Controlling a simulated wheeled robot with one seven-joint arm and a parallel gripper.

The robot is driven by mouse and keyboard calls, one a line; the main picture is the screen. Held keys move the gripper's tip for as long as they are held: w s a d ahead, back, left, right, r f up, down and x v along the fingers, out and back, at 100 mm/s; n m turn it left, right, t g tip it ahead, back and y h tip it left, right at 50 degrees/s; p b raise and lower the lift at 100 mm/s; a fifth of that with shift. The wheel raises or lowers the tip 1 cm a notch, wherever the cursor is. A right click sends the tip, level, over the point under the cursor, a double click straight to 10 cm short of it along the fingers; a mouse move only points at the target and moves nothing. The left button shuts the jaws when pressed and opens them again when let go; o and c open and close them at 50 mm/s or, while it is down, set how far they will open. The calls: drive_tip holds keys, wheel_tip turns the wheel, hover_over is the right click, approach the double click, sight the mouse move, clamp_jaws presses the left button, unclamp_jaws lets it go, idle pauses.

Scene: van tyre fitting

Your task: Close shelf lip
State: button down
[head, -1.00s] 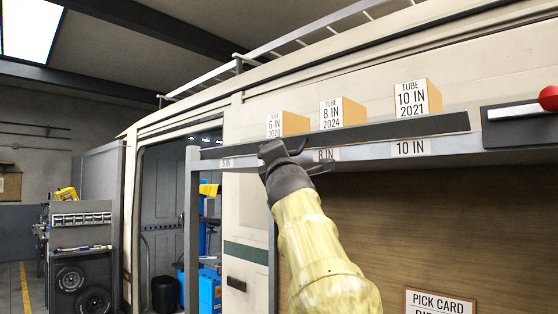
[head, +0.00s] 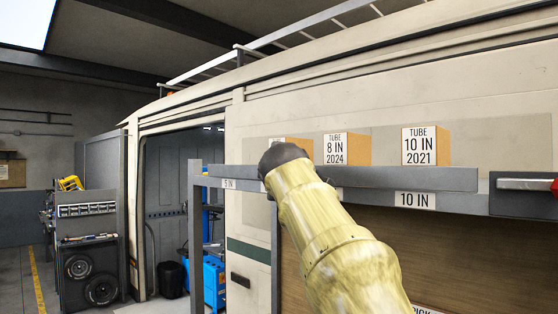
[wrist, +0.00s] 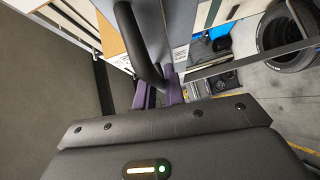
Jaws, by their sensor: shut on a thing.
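The shelf lip (head: 420,179) is a long grey strip along the shelf's front edge in the head view, with its broad face toward me. The bottoms of the tube boxes are behind its upper edge. In the wrist view a dark curved handle (wrist: 143,45) stands out beside a grey panel that looks like the lip. My gripper (wrist: 158,90), with purple fingers, is shut on the handle's lower end. In the head view my wrist and forearm hide the fingers and the lip's middle.
An 8 in tube box (head: 346,149) and a 10 in tube box (head: 427,147) stand on the shelf; another is mostly hidden by my arm. A dark panel with a red-knobbed lever (head: 524,184) is at right. Tyres (wrist: 283,42) show below in the wrist view.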

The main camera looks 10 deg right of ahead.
drive_tip(key=shift+d+r+m+g+p, duration=0.1)
drive_tip(key=shift+r+m+g+p, duration=0.25)
drive_tip(key=shift+p, duration=0.5)
drive_tip(key=c, duration=1.8)
unclamp_jaws()
drive_tip(key=shift+w+f, duration=0.1)
drive_tip(key=shift+o, duration=0.2)
